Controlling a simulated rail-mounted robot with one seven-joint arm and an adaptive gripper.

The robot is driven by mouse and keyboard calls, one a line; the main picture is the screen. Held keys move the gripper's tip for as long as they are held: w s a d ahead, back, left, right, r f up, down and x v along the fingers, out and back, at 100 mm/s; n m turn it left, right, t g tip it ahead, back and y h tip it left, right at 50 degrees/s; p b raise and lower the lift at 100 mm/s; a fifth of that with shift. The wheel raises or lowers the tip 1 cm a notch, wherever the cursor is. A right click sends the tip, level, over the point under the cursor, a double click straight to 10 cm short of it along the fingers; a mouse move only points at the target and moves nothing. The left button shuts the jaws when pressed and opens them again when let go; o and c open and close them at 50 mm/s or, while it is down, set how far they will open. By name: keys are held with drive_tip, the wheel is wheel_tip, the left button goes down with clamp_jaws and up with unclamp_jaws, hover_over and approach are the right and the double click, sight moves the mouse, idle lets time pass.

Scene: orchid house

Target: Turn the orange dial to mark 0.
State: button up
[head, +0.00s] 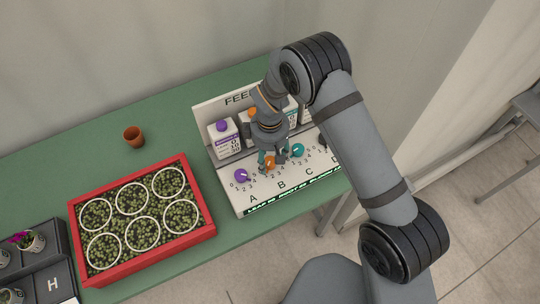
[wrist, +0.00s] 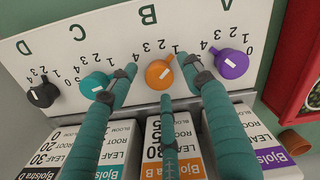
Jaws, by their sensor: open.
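The orange dial (head: 269,163) is the B dial on a white sloping panel (head: 248,201). In the wrist view the orange dial (wrist: 157,75) appears upside down, with a white line on its face. Its short pointer leans up and right there, seemingly near mark 1; the exact reading and mark 0 are hard to make out beside a fingertip. My gripper (head: 272,157) is above the dial, pointing down. In the wrist view its teal fingers (wrist: 160,76) are spread, with one to each side of the dial and a third below it. I cannot tell whether any touches it.
The purple dial (wrist: 232,63) and teal dial (wrist: 94,84) flank the orange one closely; a black dial (wrist: 43,95) is farther along. Labelled boxes (wrist: 177,144) stand behind the dials. A red planter tray (head: 207,226) and a small terracotta pot (head: 134,136) are on the green table.

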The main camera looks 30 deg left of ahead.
drive_tip(key=c, duration=0.3)
drive_tip(key=c, duration=0.7)
drive_tip(key=shift+c, duration=0.9)
